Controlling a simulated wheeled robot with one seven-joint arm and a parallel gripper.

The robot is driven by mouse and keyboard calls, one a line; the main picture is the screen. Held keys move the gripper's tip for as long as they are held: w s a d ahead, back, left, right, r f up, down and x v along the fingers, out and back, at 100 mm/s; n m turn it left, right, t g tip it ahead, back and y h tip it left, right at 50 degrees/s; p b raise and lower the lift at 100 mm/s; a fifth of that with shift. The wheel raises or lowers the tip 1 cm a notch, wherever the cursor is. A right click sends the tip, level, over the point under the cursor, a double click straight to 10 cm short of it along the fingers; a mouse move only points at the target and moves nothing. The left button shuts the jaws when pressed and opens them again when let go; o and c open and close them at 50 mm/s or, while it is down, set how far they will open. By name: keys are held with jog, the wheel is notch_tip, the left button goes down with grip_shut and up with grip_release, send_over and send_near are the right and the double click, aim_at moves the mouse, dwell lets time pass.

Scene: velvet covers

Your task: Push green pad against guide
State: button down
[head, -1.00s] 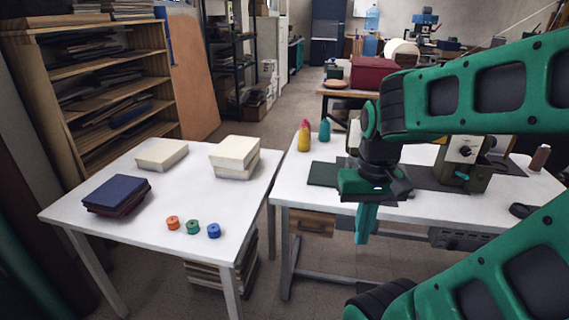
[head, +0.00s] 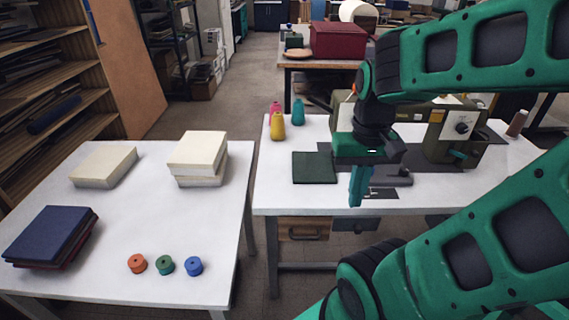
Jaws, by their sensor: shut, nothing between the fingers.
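The green pad (head: 314,168) is a flat dark green square lying on the left part of the white sewing table. My gripper (head: 356,194) is shut and empty, its fingers pointing down just right of the pad, near the table's front edge. I cannot tell whether its tips touch the table. The sewing machine (head: 450,135) stands right of and behind the gripper, partly hidden by my arm. A dark grey plate (head: 395,176) lies at its base, right of the pad. I cannot make out which part is the guide.
Pink, yellow (head: 278,126) and teal (head: 298,111) thread cones stand behind the pad. A brown spool (head: 517,123) is at the far right. The left table (head: 135,225) holds cream blocks (head: 198,157), dark folded covers (head: 50,237) and small coloured spools (head: 165,265). A gap separates the tables.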

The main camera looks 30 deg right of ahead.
jog(key=n+g+h, duration=0.1)
jog(key=n+h, duration=0.2)
jog(key=n, duration=1.5)
send_over(288, 172)
jog(key=w+a, duration=0.4)
jog(key=a, duration=0.2)
notch_tip(288, 172, down, 6)
jog(key=r, duration=0.1)
jog(key=shift+y, duration=0.3)
jog(key=x, duration=1)
jog(key=shift+s+d+f, duration=0.1)
jog(key=shift+s+f, duration=0.1)
jog(key=shift+f, duration=0.15)
jog(key=shift+s+d+r, duration=0.1)
jog(key=shift+s+d, duration=0.25)
jog(key=shift+d, duration=0.15)
jog(key=shift+s+d+r, duration=0.1)
jog(key=shift+s+d, duration=0.25)
jog(key=shift+d, duration=0.2)
jog(key=shift+s+d, duration=0.35)
jog(key=shift+d, duration=0.2)
